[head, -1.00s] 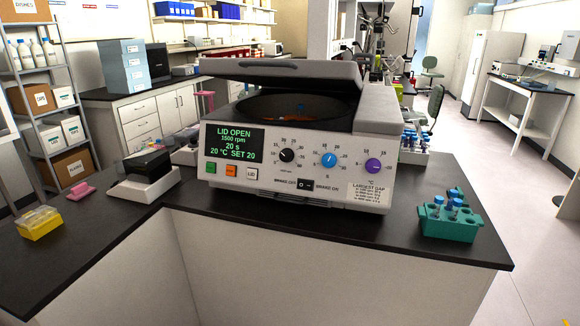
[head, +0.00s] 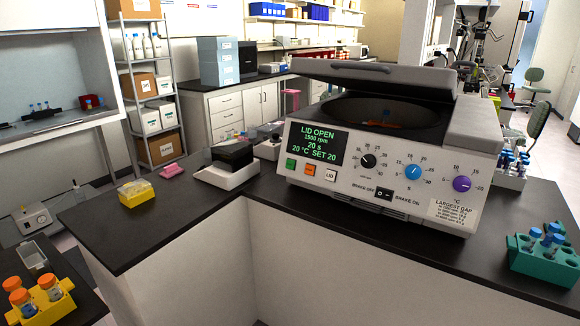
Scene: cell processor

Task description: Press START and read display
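The centrifuge (head: 400,150) stands on the black bench with its lid (head: 385,75) raised and its dark bowl (head: 390,117) exposed. Its display (head: 317,143) reads LID OPEN, 1500 rpm, 20 s, 20 °C SET 20. Below the display are a green button (head: 291,165), an orange button (head: 309,170) and a white button (head: 330,176) marked LID. The lettering on the green and orange buttons is too small to read. Black, blue and purple knobs sit to their right, above a brake switch (head: 384,194). Neither of my grippers is in view.
A teal rack (head: 541,262) with blue-capped tubes stands at the bench's right. A black-topped device (head: 228,164), a pink block (head: 171,171) and a yellow box (head: 135,193) are left of the centrifuge. A yellow rack (head: 40,300) with orange-capped tubes is at lower left. Bench front is clear.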

